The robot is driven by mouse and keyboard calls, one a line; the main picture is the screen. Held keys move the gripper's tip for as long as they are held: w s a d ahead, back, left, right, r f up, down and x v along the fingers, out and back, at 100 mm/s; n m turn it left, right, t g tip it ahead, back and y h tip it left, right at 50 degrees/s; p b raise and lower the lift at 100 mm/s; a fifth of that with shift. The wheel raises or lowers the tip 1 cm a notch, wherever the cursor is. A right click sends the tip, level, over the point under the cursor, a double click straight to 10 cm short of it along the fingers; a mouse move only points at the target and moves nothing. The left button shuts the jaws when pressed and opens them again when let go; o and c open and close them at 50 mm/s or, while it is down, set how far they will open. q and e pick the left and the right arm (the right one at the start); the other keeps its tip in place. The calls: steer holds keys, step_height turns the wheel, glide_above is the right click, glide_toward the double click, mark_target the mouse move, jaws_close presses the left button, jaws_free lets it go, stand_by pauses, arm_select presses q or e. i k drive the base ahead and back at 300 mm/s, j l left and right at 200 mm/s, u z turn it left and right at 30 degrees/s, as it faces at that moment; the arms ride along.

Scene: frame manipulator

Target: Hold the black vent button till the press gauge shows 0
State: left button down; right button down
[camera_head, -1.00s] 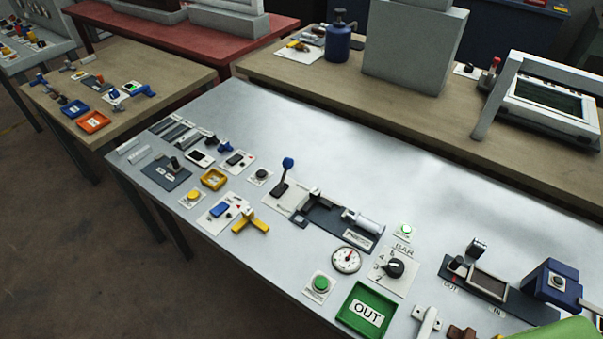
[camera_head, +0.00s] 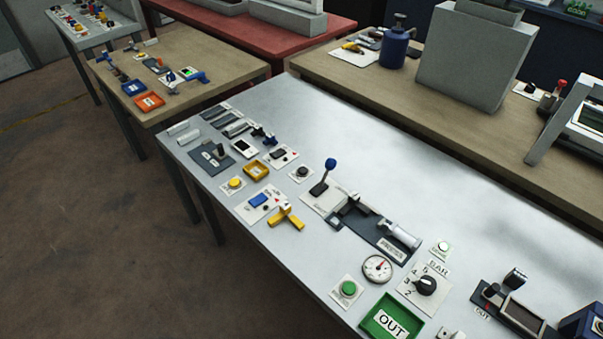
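A round black button (camera_head: 302,172) sits on a small white plate near the middle of the metal bench, left of the blue-knobbed lever. Its label is too small to read, so I cannot confirm it is the vent button. A round white gauge (camera_head: 377,268) lies at the front, left of the BAR dial (camera_head: 426,286). Neither of my grippers is in view, and nothing touches the button.
The lever (camera_head: 322,180) stands beside a press fixture (camera_head: 370,228). A green button (camera_head: 348,289) and a green OUT tray (camera_head: 372,318) are at the front edge. Yellow handles (camera_head: 287,218) and small plates crowd the left. The metal bench's back (camera_head: 400,150) is clear.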

mark_target(302, 171)
steer(key=i+j+z, duration=0.15)
steer(key=j+z, duration=0.15)
steer(key=j, duration=0.25)
steer(key=i+j+z, duration=0.15)
steer(key=j+z, duration=0.15)
steer(key=j, duration=0.25)
steer(key=j+z, duration=0.3)
steer(key=j, duration=0.3)
